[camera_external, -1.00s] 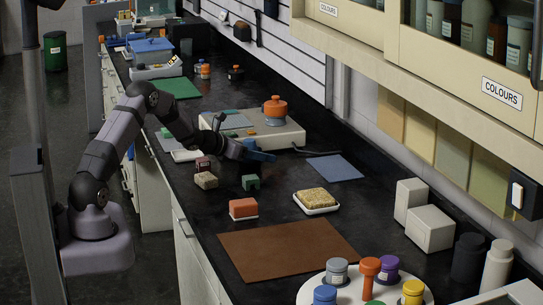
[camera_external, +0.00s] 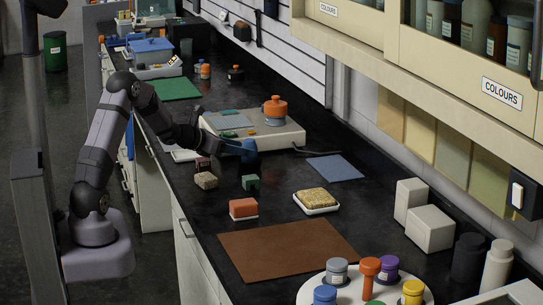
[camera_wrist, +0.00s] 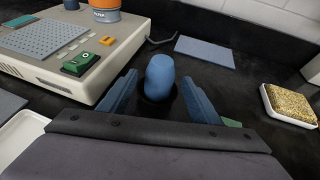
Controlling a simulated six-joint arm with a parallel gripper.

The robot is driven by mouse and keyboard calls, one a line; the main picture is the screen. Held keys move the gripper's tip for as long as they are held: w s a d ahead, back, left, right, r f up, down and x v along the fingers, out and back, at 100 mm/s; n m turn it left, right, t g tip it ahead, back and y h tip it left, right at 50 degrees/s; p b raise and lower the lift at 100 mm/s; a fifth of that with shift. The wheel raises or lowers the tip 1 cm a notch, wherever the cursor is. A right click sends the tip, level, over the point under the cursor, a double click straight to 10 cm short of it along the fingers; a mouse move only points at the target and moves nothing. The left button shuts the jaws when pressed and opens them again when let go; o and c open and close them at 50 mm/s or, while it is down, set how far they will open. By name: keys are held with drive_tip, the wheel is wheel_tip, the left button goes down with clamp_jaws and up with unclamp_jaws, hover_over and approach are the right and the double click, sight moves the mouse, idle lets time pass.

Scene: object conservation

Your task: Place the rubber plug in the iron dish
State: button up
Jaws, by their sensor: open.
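A blue, round-topped upright piece (camera_wrist: 160,76), possibly the rubber plug, stands between my fingers in the wrist view. Its lower end meets a dark round base or shadow; I cannot tell which. My gripper (camera_wrist: 159,86) is open, with one blue finger on each side and a gap to the piece. In the external view my gripper (camera_external: 246,152) is low over the black bench, beside the front of the beige instrument, and hides the piece. I cannot make out an iron dish for certain.
The beige instrument (camera_external: 285,137) carries an orange pot (camera_external: 275,107). A blue mat (camera_external: 335,168), a sponge on a white dish (camera_external: 316,198), a green block (camera_external: 250,183), a tan block (camera_external: 206,180) and a red block (camera_external: 243,207) lie around. The brown mat (camera_external: 285,250) is bare.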

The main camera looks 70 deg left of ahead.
drive_tip(key=shift+b+v, duration=0.3)
drive_tip(key=shift+v, duration=1.75)
